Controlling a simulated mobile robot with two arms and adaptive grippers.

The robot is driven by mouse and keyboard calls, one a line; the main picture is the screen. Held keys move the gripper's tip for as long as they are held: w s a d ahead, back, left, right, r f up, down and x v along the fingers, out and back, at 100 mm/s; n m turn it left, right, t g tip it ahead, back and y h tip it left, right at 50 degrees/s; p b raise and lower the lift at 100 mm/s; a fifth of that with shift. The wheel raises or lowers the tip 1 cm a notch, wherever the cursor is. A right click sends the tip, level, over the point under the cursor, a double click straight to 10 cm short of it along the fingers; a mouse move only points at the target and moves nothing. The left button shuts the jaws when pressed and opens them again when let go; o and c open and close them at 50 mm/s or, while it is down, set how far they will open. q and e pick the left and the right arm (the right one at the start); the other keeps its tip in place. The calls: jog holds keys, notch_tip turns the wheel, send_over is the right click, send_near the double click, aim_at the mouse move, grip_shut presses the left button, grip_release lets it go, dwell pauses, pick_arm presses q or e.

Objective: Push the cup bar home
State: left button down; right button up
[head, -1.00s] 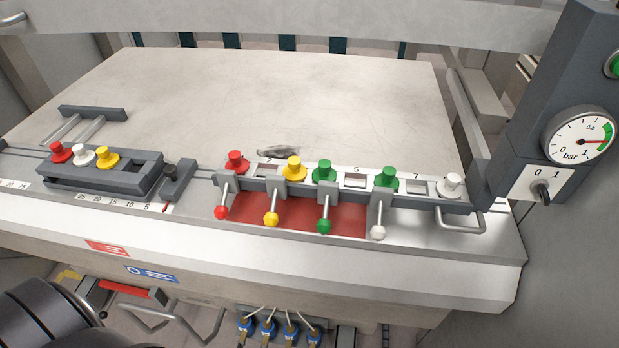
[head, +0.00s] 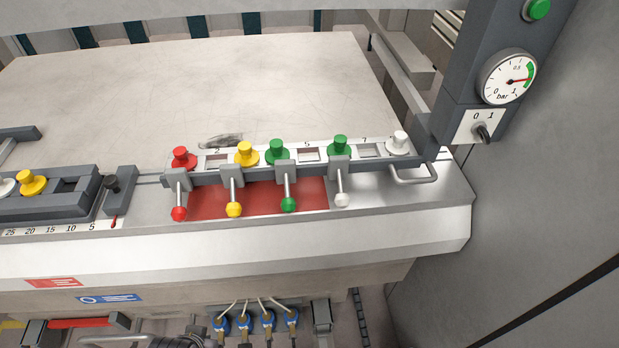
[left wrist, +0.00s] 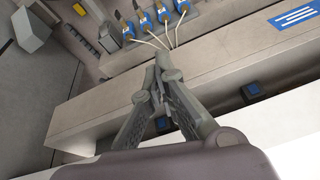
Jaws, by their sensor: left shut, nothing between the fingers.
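The cup bar (head: 305,172) is a long grey bar at the front of the pale sheet, with numbered slots. Suction cups in red (head: 182,158), yellow (head: 246,153), green and white (head: 398,143) stand along it. A wire handle (head: 416,173) sticks out at its right end. Several levers with coloured knobs (head: 234,209) hang over a red panel in front of it. My left gripper (left wrist: 163,75) shows in the left wrist view, shut and empty, in front of the machine's lower front. It is away from the bar. My right gripper is out of view.
A slotted block (head: 45,200) with more cups and a scale sits at left, beside a dark stop (head: 118,190). A pressure gauge (head: 509,79) and a 0/1 switch (head: 484,132) are at right. Blue-ended hoses (head: 255,322) hang below the front edge.

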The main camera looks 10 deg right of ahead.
pick_arm(q)
jog(key=w+d+r+m+t+y, duration=0.2)
jog(key=w+r, duration=0.2)
jog(key=r, duration=0.1)
jog(key=m+t+h, duration=0.2)
jog(key=m+t, duration=1)
jog(key=m, duration=0.2)
send_near(312, 169)
jog(key=shift+n, duration=0.3)
jog(key=w+p, duration=0.5)
jog(key=shift+w+r, duration=0.1)
jog(key=shift+w, duration=0.95)
jog(key=shift+f, duration=0.2)
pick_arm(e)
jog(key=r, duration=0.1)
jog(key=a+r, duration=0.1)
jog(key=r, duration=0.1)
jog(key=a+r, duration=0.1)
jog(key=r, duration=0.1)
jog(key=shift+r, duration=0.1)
